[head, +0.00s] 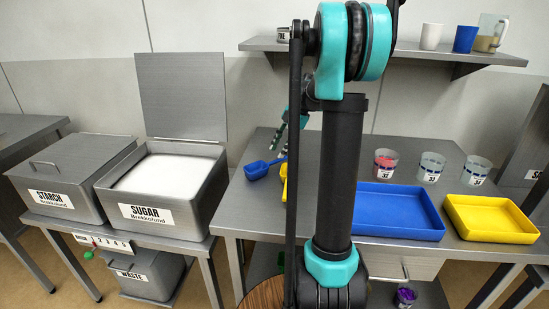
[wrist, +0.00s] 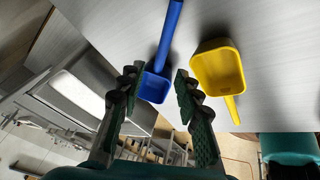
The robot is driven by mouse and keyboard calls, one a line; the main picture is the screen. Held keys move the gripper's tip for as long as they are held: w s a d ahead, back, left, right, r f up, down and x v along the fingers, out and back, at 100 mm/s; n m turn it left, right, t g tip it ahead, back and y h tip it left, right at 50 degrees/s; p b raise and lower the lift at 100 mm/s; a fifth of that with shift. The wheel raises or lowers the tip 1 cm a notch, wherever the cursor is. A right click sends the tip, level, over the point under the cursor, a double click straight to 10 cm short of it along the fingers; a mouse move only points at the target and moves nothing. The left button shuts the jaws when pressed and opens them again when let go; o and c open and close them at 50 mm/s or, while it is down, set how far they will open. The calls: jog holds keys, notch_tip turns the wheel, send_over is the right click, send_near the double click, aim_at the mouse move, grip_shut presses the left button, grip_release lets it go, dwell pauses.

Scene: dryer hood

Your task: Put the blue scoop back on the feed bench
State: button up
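The blue scoop (head: 257,170) lies on the left end of the grey feed bench (head: 262,212) in the head view, its handle pointing right. In the wrist view the blue scoop (wrist: 153,89) shows beyond and between my fingertips, apart from them as far as I can tell. My gripper (wrist: 156,76) is open and empty. In the head view my gripper (head: 290,130) is above the bench, up and right of the blue scoop, partly hidden by my arm.
A yellow scoop (wrist: 217,72) lies close to the blue one; my arm mostly hides it in the head view. A blue tray (head: 400,213), yellow tray (head: 490,219) and three cups (head: 432,167) stand to the right. The open sugar bin (head: 166,220) stands left of the bench.

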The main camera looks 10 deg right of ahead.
jog(key=v, duration=0.6)
jog(key=shift+r, duration=0.25)
jog(key=shift+s+d, duration=0.1)
